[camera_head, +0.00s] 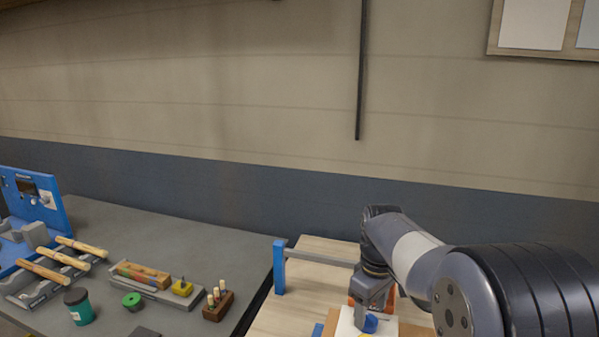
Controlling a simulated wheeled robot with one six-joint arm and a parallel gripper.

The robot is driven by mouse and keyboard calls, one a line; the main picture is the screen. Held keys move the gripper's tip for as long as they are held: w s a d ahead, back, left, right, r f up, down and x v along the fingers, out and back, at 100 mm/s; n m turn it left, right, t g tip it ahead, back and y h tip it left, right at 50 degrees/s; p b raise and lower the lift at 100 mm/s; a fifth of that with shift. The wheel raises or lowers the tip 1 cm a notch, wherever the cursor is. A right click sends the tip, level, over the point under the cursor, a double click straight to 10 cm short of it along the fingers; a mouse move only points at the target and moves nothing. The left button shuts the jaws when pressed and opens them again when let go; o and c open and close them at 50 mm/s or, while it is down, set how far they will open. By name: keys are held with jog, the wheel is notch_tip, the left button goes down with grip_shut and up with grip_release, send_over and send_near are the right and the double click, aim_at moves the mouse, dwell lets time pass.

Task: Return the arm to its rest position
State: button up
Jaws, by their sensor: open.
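My arm (420,262) reaches in from the lower right of the head view. Its wrist points down over the light wooden table at the lower middle. My gripper (366,312) is at the lower end of the wrist, just above or at a white item (347,326) and a small blue piece (370,323). The jaws are open. The fingertips are small and partly hidden, and I cannot tell whether they touch anything.
A blue post and rail (279,268) stand on the wooden table (287,318) left of my wrist. The grey bench (190,240) holds turned wood pieces (82,248), a dark green cup (79,306) and a block with pegs (217,303).

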notch_tip(320, 180, down, 3)
jog(key=shift+r, duration=0.1)
jog(key=shift+m, duration=0.3)
jog(key=shift+r, duration=0.15)
